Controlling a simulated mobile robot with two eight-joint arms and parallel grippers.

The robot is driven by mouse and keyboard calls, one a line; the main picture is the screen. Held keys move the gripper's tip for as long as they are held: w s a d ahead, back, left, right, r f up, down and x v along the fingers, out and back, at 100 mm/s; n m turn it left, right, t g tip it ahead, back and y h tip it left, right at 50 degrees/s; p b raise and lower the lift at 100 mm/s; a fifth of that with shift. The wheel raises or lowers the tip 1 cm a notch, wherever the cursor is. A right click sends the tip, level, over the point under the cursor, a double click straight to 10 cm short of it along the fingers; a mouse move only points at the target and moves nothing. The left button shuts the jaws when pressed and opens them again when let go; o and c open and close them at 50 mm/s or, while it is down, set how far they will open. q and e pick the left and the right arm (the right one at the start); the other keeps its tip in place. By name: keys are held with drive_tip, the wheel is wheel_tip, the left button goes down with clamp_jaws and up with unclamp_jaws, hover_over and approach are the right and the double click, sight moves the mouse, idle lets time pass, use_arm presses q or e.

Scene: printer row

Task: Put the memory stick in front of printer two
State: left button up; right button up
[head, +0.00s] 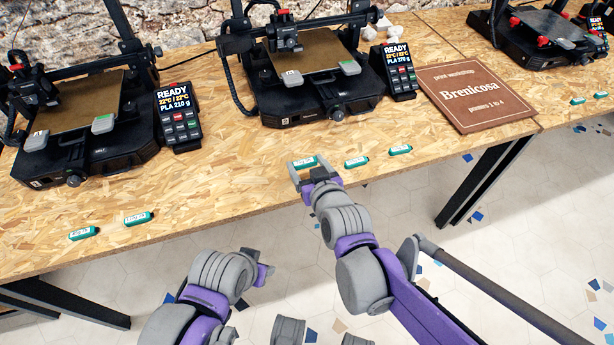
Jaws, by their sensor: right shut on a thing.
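My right gripper (303,164) is shut on a teal memory stick (305,161) with a white label. It is at the table's front edge, in front of the middle printer (310,75). I cannot tell whether the stick touches the table. The number on that printer is too small to read. My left gripper (265,273) is low, off the table's front edge, and I cannot tell whether its jaws are open.
Other teal sticks lie on the wooden table (220,175): two beside my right gripper (356,162), two at the left (138,218), two at the far right (577,100).

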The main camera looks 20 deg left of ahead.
sight(307, 177)
wheel_tip(307, 177, down, 4)
drive_tip(key=shift+f+b, duration=0.15)
drive_tip(key=shift+b, duration=0.6)
drive_tip(key=o, duration=0.9)
drive_tip(key=shift+f, duration=0.1)
drive_tip(key=shift+c, duration=0.2)
drive_tip(key=o, duration=0.4)
drive_tip(key=shift+c, duration=0.2)
drive_tip(key=shift+s+d+r, duration=0.2)
drive_tip(key=shift+r, duration=0.15)
drive_tip(key=p+v, duration=0.2)
drive_tip(key=v, duration=0.9)
